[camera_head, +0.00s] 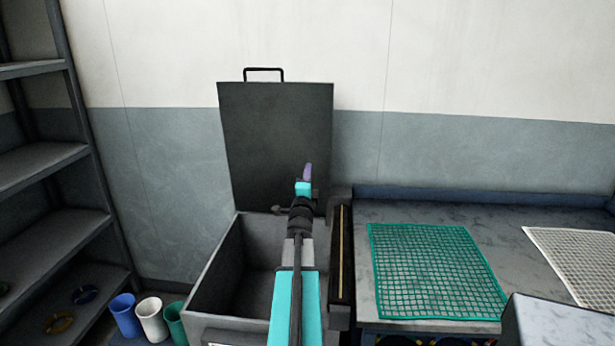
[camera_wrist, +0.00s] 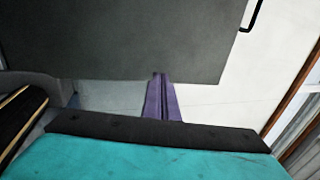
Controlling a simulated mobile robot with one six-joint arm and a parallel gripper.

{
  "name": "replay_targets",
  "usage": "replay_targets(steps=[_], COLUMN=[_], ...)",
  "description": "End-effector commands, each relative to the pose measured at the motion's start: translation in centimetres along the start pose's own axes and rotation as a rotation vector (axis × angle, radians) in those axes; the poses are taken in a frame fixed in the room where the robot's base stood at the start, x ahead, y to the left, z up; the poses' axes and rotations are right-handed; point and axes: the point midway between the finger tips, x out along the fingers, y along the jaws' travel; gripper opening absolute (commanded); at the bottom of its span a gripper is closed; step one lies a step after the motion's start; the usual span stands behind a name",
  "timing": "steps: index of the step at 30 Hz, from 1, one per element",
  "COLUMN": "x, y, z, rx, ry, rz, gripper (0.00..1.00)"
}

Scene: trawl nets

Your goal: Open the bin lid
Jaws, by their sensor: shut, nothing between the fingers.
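The bin (camera_head: 207,285) is a grey box standing left of the table. Its dark grey lid (camera_head: 262,135) stands upright at the back of the bin, with a black handle (camera_head: 264,70) on its top edge. The bin's inside is exposed and looks dark and empty where I can see it. My gripper (camera_head: 308,172), with purple fingers, is in front of the lid's right part, above the bin. In the wrist view the purple fingers (camera_wrist: 160,95) are together and empty, and the lid (camera_wrist: 120,40) fills the upper left. My arm hides the bin's right part.
The table (camera_head: 360,275) at right bears a green net (camera_head: 435,270) and a white net (camera_head: 580,255). A grey block (camera_head: 560,325) is at lower right. Blue, white and green cups (camera_head: 152,318) stand left of the bin. A shelf (camera_head: 45,160) stands at far left.

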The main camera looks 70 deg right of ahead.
Motion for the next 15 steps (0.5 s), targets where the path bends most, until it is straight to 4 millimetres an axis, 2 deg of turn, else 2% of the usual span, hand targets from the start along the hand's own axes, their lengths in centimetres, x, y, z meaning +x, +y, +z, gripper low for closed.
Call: replay_targets(steps=[15], x=[4.8], y=[-0.1], z=[0.0], rx=[-0.002], ry=[0.0], rz=[0.0], gripper=[0.0])
